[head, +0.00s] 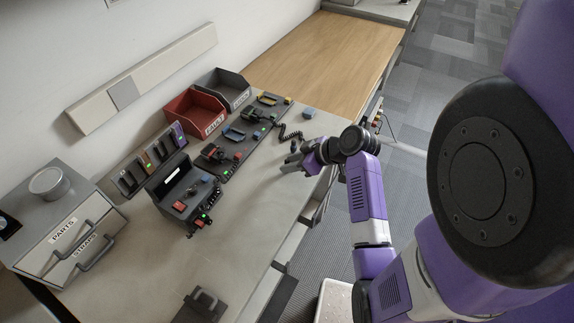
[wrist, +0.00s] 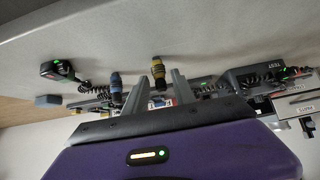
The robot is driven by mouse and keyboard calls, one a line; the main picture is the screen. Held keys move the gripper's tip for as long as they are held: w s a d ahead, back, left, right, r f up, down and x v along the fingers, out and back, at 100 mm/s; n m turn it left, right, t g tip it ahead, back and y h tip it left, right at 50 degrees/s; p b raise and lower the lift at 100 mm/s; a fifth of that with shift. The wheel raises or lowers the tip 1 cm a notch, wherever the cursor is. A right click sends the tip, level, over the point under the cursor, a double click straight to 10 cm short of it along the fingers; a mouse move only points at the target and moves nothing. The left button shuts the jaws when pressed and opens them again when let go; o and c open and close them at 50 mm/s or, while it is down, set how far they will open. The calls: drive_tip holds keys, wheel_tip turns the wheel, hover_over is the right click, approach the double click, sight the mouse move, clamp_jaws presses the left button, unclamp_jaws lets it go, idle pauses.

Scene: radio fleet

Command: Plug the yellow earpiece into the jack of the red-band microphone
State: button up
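In the wrist view the yellow earpiece (wrist: 158,70) shows between the tips of my two fingers. I cannot tell whether it is within their reach or beyond them. My gripper (wrist: 161,80) is open, with a gap on both sides of the earpiece. In the head view my gripper (head: 288,165) is over the front part of the bench, and the yellow earpiece is not discernible there. A microphone (wrist: 57,70) with a coiled cord and a green light shows at the left of the wrist view. I cannot make out a red band or a jack on any microphone.
A blue-marked earpiece (wrist: 116,85) stands left of the yellow one. Radios on a dark strip (head: 222,155), a dark charger unit (head: 182,195), a red bin (head: 192,112) and a grey bin (head: 224,88) line the wall side. The bench (head: 150,260) is mostly clear in front.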

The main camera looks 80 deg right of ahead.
clamp_jaws()
drive_tip(key=c, duration=0.6)
unclamp_jaws()
drive_tip(key=shift+r, duration=0.1)
clamp_jaws()
drive_tip(key=shift+r+p, duration=1.45)
